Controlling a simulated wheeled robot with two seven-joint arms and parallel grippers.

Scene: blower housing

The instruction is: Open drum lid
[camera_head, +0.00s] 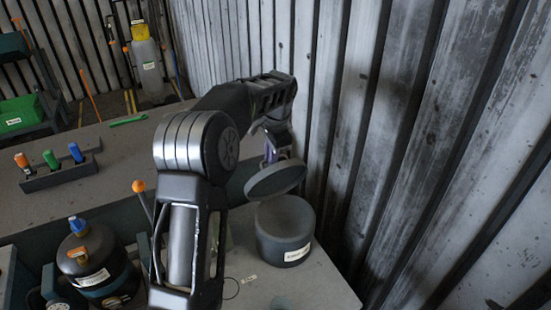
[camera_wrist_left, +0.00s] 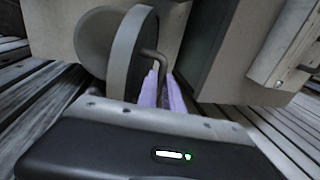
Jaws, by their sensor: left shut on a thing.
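The grey drum (camera_head: 285,232) stands upright on the table near the corrugated wall in the head view, with a white label on its side. The round dark lid (camera_head: 275,181) is off the drum, held tilted just above it and slightly left. My left gripper (camera_head: 274,153) is above the lid and shut on its handle. In the left wrist view, the purple fingers (camera_wrist_left: 162,90) close on the bent metal handle (camera_wrist_left: 154,56), beside the lid's disc (camera_wrist_left: 130,52). The exact finger contact is partly hidden. My right gripper is not in view.
A corrugated metal wall (camera_head: 400,130) stands close right of the drum. A dark canister (camera_head: 97,262) with a blue cap is at the lower left. A rack (camera_head: 58,171) with orange, green and blue-handled items sits on the table (camera_head: 125,160). Bare tabletop lies behind my arm.

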